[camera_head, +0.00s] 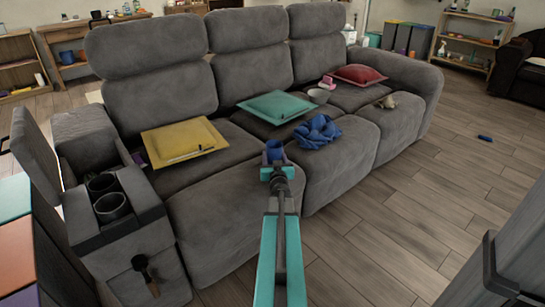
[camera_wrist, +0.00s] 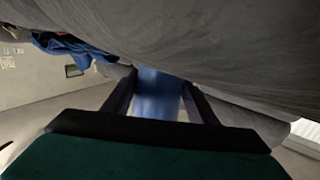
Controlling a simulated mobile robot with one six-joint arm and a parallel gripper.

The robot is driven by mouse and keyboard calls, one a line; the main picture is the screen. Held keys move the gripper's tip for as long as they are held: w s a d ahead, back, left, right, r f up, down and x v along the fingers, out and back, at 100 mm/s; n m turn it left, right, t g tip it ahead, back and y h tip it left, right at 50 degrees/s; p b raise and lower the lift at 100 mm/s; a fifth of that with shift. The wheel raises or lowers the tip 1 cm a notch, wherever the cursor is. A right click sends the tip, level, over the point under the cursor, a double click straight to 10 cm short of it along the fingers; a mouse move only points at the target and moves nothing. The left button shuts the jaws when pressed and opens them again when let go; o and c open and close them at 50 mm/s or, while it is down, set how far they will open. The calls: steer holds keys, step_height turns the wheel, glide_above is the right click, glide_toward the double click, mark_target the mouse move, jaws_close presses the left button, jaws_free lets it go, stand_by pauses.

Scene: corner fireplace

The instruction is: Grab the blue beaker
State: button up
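The blue beaker (camera_head: 274,150) shows at the end of my arm, in front of the middle of the grey sofa. My gripper (camera_head: 275,160) is around it, with a dark purple finger on each side. In the wrist view the blue beaker (camera_wrist: 158,95) stands between the two fingers of my gripper (camera_wrist: 158,88). The fingertips look close to its sides, and gaps show nearer the palm. I cannot tell whether the fingers press on it, or whether it rests on the seat edge.
The sofa (camera_head: 230,205) holds a yellow cushion (camera_head: 182,140), a teal cushion (camera_head: 277,106), a blue cloth (camera_head: 317,132), a bowl (camera_head: 318,96) and a red cushion (camera_head: 360,74). An armrest with cup holders (camera_head: 112,208) stands at left.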

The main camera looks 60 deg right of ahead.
steer(key=c, duration=0.5)
step_height(320, 180, up, 10)
steer(key=p, duration=0.4)
steer(key=shift+p, duration=0.3)
stand_by(0.3)
